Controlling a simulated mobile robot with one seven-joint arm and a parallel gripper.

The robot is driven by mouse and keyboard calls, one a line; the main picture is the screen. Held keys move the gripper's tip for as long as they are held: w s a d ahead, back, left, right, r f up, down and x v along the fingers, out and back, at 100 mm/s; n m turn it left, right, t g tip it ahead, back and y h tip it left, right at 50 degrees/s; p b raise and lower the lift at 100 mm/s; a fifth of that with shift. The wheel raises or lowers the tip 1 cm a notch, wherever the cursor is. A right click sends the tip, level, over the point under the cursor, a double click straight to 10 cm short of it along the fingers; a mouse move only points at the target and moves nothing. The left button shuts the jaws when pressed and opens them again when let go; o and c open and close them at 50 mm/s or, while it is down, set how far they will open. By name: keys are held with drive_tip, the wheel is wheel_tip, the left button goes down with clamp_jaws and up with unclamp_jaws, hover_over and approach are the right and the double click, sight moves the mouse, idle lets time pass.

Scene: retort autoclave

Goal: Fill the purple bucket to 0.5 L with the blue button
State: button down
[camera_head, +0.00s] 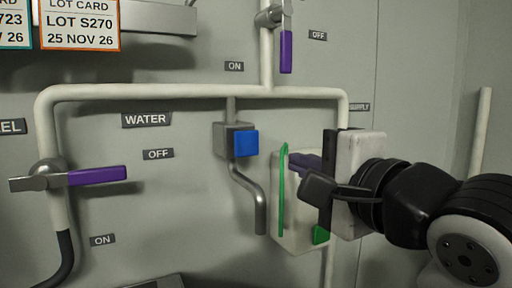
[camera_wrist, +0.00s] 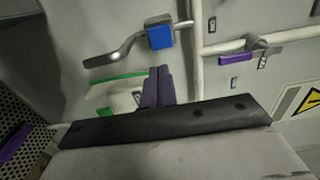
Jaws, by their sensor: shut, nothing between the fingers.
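The blue button (camera_head: 246,143) is on a grey valve box on the wall, with a bent metal spout (camera_head: 259,205) running down from it. In the wrist view the blue button (camera_wrist: 160,37) and spout (camera_wrist: 115,51) lie beyond my fingers. My gripper (camera_head: 300,162) is right of and slightly below the button, apart from it. Its dark purplish fingers (camera_wrist: 157,85) are together and empty. I cannot make out a purple bucket in the head view. A purple strip (camera_wrist: 15,143) shows at the left edge of the wrist view, but I cannot tell what it belongs to.
A pale object with green edges (camera_head: 285,222) is behind my gripper, partly hidden. Purple-handled valve levers (camera_head: 97,176) (camera_head: 286,52) are on pale pipes. A perforated surface (camera_wrist: 18,118) is at the wrist view's left.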

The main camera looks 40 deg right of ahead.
sight(249, 144)
drive_tip(key=p+x, duration=0.3)
drive_tip(key=x, duration=1.1)
drive_tip(key=shift+s+d+f, duration=0.1)
